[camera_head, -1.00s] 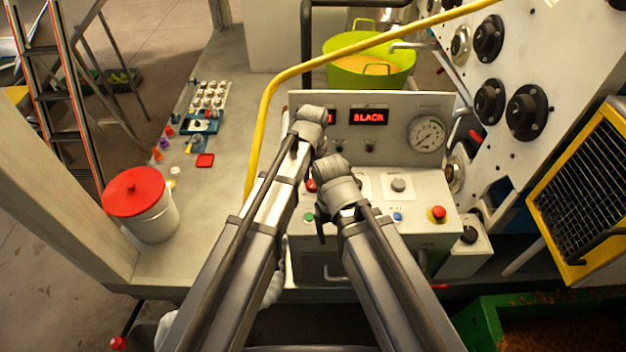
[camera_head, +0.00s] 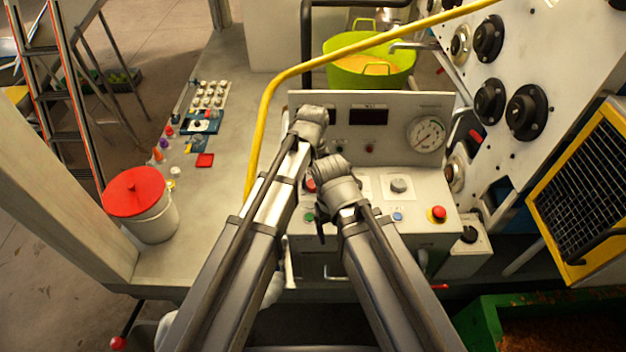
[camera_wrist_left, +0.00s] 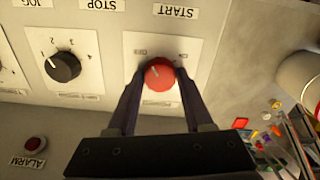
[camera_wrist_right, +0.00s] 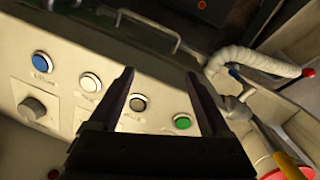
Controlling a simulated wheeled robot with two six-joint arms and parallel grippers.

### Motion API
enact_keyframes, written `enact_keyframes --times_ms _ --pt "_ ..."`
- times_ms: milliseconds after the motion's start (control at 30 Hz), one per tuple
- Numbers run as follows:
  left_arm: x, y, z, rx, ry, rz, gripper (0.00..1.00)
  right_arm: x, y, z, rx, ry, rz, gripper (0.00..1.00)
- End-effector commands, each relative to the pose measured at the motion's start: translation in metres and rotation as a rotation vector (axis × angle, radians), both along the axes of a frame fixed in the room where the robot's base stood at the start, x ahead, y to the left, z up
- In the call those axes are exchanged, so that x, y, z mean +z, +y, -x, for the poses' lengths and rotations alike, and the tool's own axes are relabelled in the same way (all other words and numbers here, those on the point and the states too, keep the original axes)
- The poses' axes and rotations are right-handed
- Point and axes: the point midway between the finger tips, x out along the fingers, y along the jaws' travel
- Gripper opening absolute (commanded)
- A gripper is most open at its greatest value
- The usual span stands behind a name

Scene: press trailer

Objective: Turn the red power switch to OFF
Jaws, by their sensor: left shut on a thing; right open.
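The red power switch (camera_wrist_left: 159,76) is a round red knob on a white plate in the left wrist view. Its white mark points to the upper left there, toward a small label I cannot read. My left gripper (camera_wrist_left: 158,82) is shut on the knob, one finger on each side. In the head view only a sliver of the red switch (camera_head: 310,186) shows beside my arms. My right gripper (camera_wrist_right: 160,80) is open and empty over the lower panel, near a grey button (camera_wrist_right: 138,103) and a green button (camera_wrist_right: 182,122).
A black knob (camera_wrist_left: 62,67) sits beside the switch. The panel holds a dark display (camera_head: 369,117), a gauge (camera_head: 427,133) and a red emergency button (camera_head: 437,213). A yellow rail (camera_head: 266,115) runs close to my left arm. A red-lidded bucket (camera_head: 136,192) stands left.

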Motion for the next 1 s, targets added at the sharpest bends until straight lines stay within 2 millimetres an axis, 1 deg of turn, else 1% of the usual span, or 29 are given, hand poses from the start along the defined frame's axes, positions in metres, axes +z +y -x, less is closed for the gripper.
enact_keyframes --times_ms 200,400,633,1000 --pt "-0.0001 0.0001 0.0002 0.123 0.000 0.000 0.00 -0.0001 0.0000 0.0000 0.000 0.000 0.000 0.81" --pt "-0.0001 0.0001 0.0002 0.188 0.001 0.000 0.00 -0.0001 0.0000 0.0000 0.000 0.000 0.000 0.81" --pt "-0.0001 0.0001 0.0002 0.218 0.001 0.000 0.00 -0.0001 0.0000 0.0000 0.000 0.000 0.000 0.81" --pt "-0.0001 0.0001 0.0002 0.220 0.000 0.000 0.00 -0.0001 0.0000 0.0000 0.000 0.000 0.000 0.81"
